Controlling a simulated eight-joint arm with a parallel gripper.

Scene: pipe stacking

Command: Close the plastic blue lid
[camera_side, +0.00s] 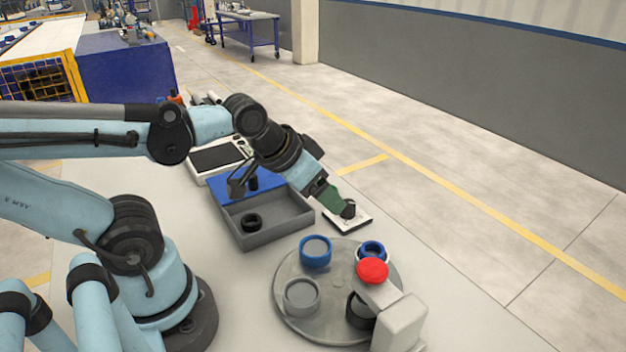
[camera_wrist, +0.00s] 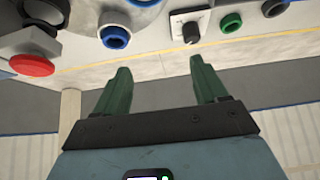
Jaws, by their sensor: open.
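A blue lid panel (camera_side: 267,181) with a black upright knob (camera_side: 253,183) covers the far part of a grey box (camera_side: 270,237) in the side view. The near part of the box is uncovered, and a black ring (camera_side: 251,221) lies inside. My gripper (camera_side: 340,204) points down to the right of the box, close to a small white plate (camera_side: 353,224) with a black knob. In the wrist view its green fingers (camera_wrist: 157,66) are apart with nothing between them. The lid cannot be made out in the wrist view.
A round grey turntable (camera_side: 335,285) at front right carries blue, grey and black cups. A red button (camera_side: 373,271) on a grey stand rises beside it. A white device (camera_side: 215,158) lies behind the box.

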